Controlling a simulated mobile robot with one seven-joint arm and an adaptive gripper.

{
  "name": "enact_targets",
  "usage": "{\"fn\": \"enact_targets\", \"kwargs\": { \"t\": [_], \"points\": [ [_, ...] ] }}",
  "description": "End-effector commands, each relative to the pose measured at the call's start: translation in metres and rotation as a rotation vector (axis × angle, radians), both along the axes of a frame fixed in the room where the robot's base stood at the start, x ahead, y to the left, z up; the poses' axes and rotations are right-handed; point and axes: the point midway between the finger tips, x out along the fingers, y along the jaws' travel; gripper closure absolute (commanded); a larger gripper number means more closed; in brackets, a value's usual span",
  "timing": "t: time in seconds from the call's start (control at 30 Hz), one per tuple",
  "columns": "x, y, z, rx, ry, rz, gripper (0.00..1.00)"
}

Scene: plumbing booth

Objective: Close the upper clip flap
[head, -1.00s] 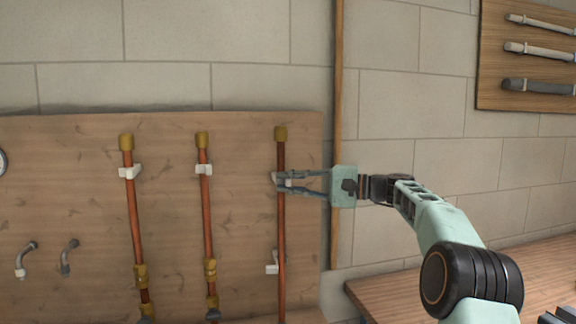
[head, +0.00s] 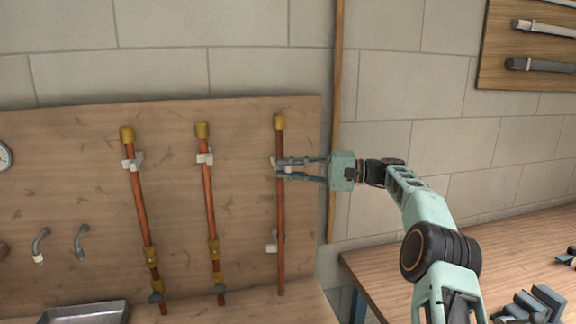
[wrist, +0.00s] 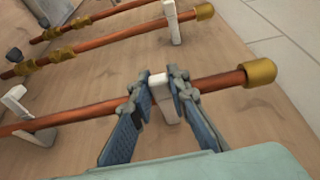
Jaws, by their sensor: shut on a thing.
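The right-hand copper pipe (head: 280,210) stands upright against the wooden board, with a brass cap on top. Its white upper clip (head: 275,162) is near the top, mostly hidden by my fingers in the head view. In the wrist view the upper clip (wrist: 165,98) sits between my two fingers at the pipe. My gripper (head: 281,168) reaches in from the right and is shut on this clip; it also shows in the wrist view (wrist: 163,86). Whether the flap lies fully over the pipe is hidden. The white lower clip (head: 271,248) is further down the same pipe, also in the wrist view (wrist: 21,110).
Two more capped copper pipes (head: 142,210) (head: 208,200) in white clips stand to the left. A wooden strip (head: 335,100) runs up the wall just behind my gripper. A workbench (head: 365,265) is at lower right and a metal tray (head: 85,313) at lower left.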

Motion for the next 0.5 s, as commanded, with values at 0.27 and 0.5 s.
{"fn": "enact_targets", "kwargs": {
  "t": [0.27,0.5],
  "points": [
    [-0.0007,0.0012,0.0,0.001,0.0,0.003,1.0],
    [-0.0004,0.0008,0.0001,0.001,0.0,0.002,0.67]
  ]
}}
